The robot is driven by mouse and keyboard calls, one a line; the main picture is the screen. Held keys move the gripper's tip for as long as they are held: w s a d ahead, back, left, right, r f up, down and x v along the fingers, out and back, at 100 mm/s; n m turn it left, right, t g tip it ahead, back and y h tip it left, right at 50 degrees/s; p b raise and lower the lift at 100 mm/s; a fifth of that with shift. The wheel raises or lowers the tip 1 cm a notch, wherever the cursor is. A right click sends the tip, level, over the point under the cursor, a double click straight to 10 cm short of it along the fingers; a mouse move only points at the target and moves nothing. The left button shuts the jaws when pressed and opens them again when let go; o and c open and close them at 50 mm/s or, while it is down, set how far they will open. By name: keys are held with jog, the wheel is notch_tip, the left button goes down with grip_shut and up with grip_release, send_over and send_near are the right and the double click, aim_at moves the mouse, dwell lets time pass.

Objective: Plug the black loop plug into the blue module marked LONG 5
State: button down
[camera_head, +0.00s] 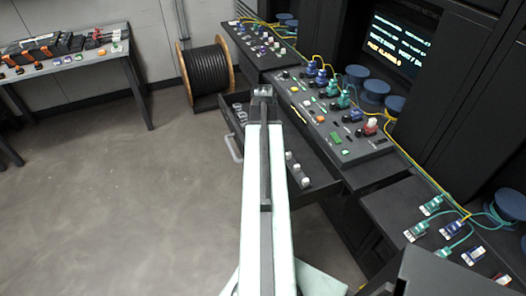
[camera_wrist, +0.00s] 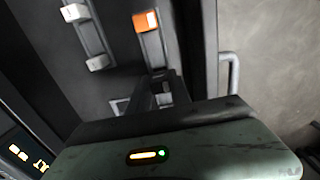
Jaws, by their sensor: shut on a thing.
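My gripper (camera_head: 262,91) is over the open drawer in the head view, at the far end of my arm. In the wrist view my gripper (camera_wrist: 165,92) is shut on a small dark thing, which looks like the black loop plug; its outline merges with the dark fingers. Blue modules stand on the middle panel (camera_head: 310,68) and on the right-hand panel (camera_head: 452,228). Their markings are too small to read, so I cannot tell which is LONG 5.
The open drawer (camera_head: 318,187) holds several pale plugs (camera_head: 295,168). An orange and white plug (camera_wrist: 146,20) sits in a drawer strip near my gripper. Yellow cables run along the panels' back.

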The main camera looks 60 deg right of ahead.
jog(key=shift+r+p, duration=1.95)
jog(key=shift+r, duration=0.15)
